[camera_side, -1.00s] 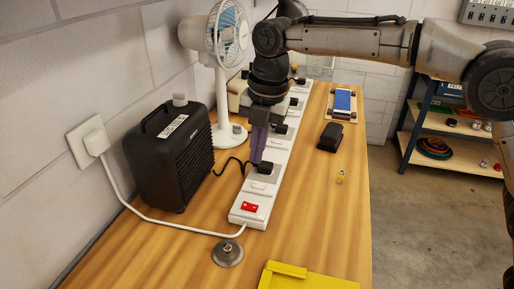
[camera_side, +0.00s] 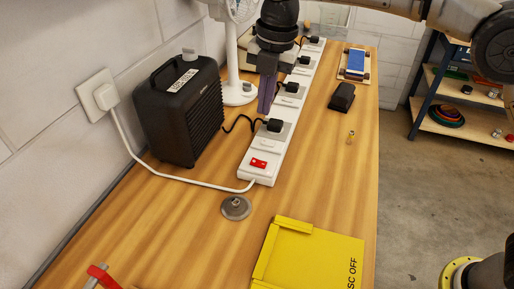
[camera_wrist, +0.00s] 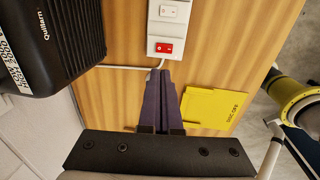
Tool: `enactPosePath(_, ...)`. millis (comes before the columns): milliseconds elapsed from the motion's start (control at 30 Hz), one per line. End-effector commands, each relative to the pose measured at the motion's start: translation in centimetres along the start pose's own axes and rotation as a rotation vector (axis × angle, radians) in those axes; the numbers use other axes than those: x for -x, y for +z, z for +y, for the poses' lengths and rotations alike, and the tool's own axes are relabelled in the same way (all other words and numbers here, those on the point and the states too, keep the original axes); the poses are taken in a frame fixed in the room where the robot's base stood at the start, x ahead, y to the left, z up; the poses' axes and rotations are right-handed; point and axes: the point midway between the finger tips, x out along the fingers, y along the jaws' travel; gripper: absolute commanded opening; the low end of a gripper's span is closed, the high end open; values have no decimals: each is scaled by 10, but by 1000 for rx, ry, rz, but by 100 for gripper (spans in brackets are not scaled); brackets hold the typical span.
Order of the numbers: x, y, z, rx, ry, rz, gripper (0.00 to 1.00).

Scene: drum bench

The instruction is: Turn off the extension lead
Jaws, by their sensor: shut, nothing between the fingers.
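The white extension lead (camera_side: 267,155) lies lengthwise along the bench, with several black plugs in its sockets. Its red rocker switch (camera_side: 258,163) is at the near end, beside the white cord. The switch (camera_wrist: 165,47) also shows in the wrist view, just beyond my fingertips in the picture. My gripper (camera_side: 266,112) has its purple fingers together and empty. In the side view it hangs over or beside the lead, behind the nearest plug (camera_side: 273,125); their exact gap is unclear. The fingertips (camera_wrist: 161,73) look apart from the switch. I cannot tell the rocker's position.
A black heater (camera_side: 180,112) and a white fan (camera_side: 235,85) stand left of the lead. A grey metal disc (camera_side: 236,208) and a yellow plate (camera_side: 300,258) lie nearer. A black object (camera_side: 342,96) lies to the right. The bench right of the lead is mostly clear.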

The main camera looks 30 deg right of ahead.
Motion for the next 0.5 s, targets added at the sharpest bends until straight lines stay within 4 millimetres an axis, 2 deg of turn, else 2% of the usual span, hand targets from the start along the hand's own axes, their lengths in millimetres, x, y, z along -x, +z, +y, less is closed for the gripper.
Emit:
enactPosePath(233,-16,0,0,0,-3,1,0)
enactPosePath(500,-67,-1,-1,1,-5,2,0)
